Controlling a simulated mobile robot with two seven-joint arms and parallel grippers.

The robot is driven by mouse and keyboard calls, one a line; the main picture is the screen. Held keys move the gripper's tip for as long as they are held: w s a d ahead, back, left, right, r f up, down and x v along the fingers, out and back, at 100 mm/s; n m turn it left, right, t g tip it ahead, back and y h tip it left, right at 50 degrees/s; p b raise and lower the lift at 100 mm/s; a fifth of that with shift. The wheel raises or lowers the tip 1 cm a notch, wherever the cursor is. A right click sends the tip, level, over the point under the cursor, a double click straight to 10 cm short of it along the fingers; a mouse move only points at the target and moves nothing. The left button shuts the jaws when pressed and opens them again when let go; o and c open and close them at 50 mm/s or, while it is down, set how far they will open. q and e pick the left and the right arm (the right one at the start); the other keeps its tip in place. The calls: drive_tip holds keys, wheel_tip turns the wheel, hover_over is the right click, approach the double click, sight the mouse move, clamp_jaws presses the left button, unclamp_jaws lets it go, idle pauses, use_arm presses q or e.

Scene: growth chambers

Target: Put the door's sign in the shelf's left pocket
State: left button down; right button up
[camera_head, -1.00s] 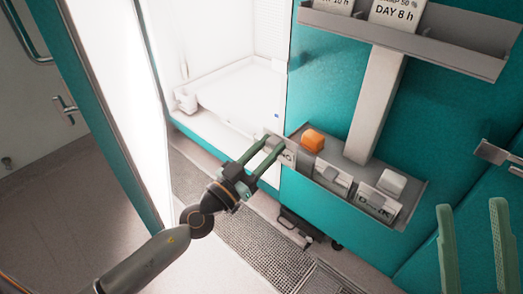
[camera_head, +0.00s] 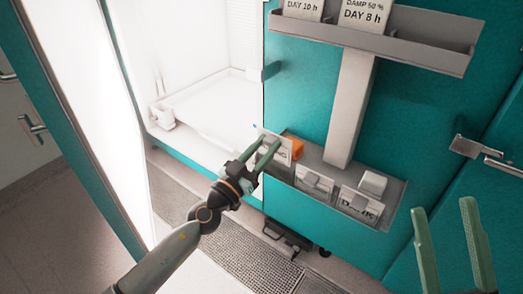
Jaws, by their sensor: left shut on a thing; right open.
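My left gripper (camera_head: 268,148) is shut on a white sign (camera_head: 284,149) with dark lettering, partly hidden by the fingers. The sign is at the left end of the grey lower shelf (camera_head: 393,199), in front of an orange block (camera_head: 297,148) that it partly covers. Two more cards stand along this shelf's front, a middle one (camera_head: 313,185) and a right one reading DARK (camera_head: 358,205), each with a grey clip-like piece before it. I cannot tell whether the held sign touches the shelf. My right gripper (camera_head: 442,207) is open and empty at the lower right.
A grey upper shelf (camera_head: 420,45) holds cards reading DAY 10 h (camera_head: 302,9) and DAMP 50 % DAY 8 h (camera_head: 363,14). A white block (camera_head: 373,183) sits on the lower shelf. A bright chamber stands open at left with its door (camera_head: 85,110) swung out. A metal handle (camera_head: 490,158) is at right.

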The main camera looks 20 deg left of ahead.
use_arm(q)
drive_tip(key=shift+w, duration=0.1)
idle(0.4)
drive_tip(key=shift+p, duration=0.85)
drive_tip(key=shift+w, duration=0.1)
drive_tip(key=shift+f+b, duration=0.35)
idle(1.0)
drive_tip(key=shift+f, duration=0.3)
drive_tip(key=shift+f+b, duration=0.2)
drive_tip(key=shift+b, duration=0.25)
drive_tip(key=shift+f, duration=0.3)
drive_tip(key=shift+b, duration=0.3)
drive_tip(key=shift+f+b, duration=0.45)
drive_tip(key=shift+f, duration=0.15)
